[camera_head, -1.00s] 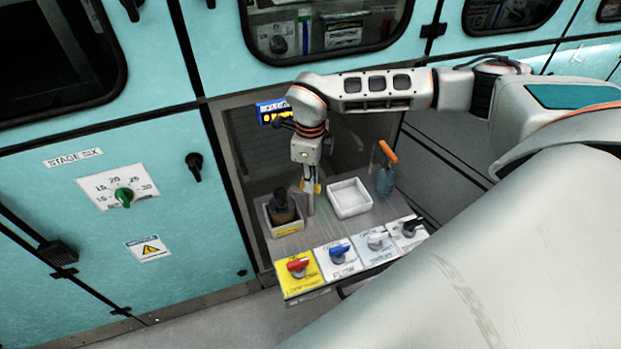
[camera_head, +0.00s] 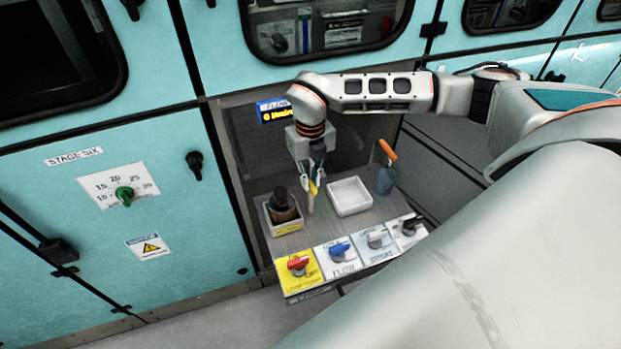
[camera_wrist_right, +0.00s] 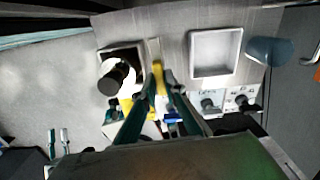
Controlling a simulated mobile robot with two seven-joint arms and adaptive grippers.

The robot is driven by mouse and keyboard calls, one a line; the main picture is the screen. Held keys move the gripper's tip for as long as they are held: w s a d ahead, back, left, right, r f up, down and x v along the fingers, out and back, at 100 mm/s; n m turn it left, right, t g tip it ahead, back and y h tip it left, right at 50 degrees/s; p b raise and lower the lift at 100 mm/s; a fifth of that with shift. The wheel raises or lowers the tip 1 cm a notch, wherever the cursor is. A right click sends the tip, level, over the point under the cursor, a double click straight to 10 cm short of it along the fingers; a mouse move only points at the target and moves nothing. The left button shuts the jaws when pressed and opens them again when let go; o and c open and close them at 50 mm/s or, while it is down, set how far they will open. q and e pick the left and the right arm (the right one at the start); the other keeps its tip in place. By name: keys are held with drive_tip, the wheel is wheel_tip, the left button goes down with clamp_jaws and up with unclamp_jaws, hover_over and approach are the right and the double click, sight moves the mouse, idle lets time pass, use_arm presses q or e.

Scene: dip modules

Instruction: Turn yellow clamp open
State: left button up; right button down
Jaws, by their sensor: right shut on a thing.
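A yellow clamp (camera_head: 314,187) stands upright above the grey bench, to the right of the dark cylinder. It also shows in the right wrist view (camera_wrist_right: 158,76). My right gripper (camera_head: 312,185) points down at the clamp and is shut on it. In the right wrist view, its two dark green fingers (camera_wrist_right: 163,92) reach the yellow part from both sides. The clamp's lower end is partly hidden by the fingers. What seems to be my left gripper (camera_wrist_right: 59,140) shows small at the lower left of the wrist view, its two fingers apart. It is outside the head view.
A dark cylinder (camera_head: 282,203) stands in a square holder to the left. Several knobs, including a red one (camera_head: 298,265), line the front edge. A blue display (camera_head: 275,112) hangs behind.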

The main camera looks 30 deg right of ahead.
drive_tip(key=shift+m, duration=0.6)
drive_tip(key=c, duration=2.1)
unclamp_jaws()
